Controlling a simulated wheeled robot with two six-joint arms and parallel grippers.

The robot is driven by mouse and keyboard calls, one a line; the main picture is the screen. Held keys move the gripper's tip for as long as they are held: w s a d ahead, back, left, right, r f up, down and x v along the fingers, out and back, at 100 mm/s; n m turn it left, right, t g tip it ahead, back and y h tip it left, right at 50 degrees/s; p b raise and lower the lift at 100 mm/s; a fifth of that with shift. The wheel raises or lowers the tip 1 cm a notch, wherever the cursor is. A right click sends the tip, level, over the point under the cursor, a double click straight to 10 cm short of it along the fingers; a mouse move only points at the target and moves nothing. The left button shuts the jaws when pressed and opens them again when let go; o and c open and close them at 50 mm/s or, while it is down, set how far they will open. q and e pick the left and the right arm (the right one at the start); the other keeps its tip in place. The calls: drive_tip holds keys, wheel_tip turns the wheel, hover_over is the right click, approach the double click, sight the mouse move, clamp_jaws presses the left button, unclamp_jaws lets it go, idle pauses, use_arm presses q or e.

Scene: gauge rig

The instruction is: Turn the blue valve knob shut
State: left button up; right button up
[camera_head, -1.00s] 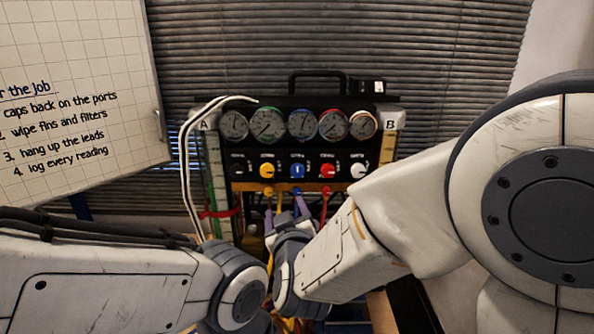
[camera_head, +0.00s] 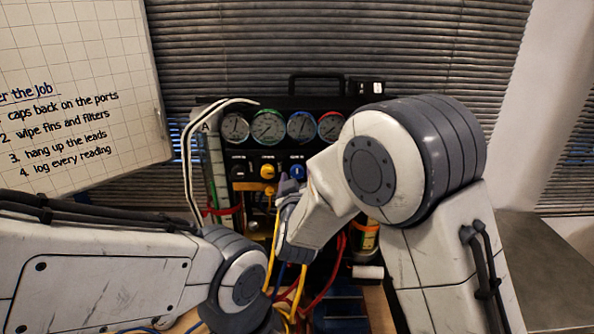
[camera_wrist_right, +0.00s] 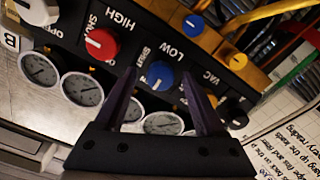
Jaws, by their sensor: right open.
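The blue valve knob (camera_head: 297,171) is on the black gauge panel, right of the yellow knob; my right gripper partly covers the area below it. In the right wrist view the blue knob (camera_wrist_right: 160,75) shows between and beyond the two open fingers, under the label LOW. My right gripper (camera_head: 289,187) is open and empty, just below and in front of the knob; it also shows in the right wrist view (camera_wrist_right: 160,85). I see no clear contact with the knob. My left arm reaches in low at the left; its gripper is out of view.
A red knob (camera_wrist_right: 102,44), a white knob (camera_wrist_right: 38,10) and a yellow knob (camera_wrist_right: 220,83) flank the blue one. Round gauges (camera_head: 268,126) sit above the knobs. Coloured hoses (camera_head: 325,285) hang below the panel. White leads (camera_head: 186,160) hang at its left.

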drive_tip(key=shift+w, duration=0.1)
clamp_jaws()
drive_tip(key=shift+f+m+b, duration=0.2)
drive_tip(key=shift+m+b, duration=0.3)
drive_tip(key=shift+b, duration=0.35)
drive_tip(key=m+b, duration=1.2)
drive_tip(key=b, duration=0.2)
drive_tip(key=shift+d+b, duration=0.15)
drive_tip(key=shift+b, duration=0.2)
drive_tip(key=m+b, duration=0.2)
drive_tip(key=shift+m, duration=0.3)
drive_tip(key=shift+r+m+b, duration=0.1)
drive_tip(key=shift+m+b, duration=0.9)
drive_tip(key=shift+m, duration=0.2)
unclamp_jaws()
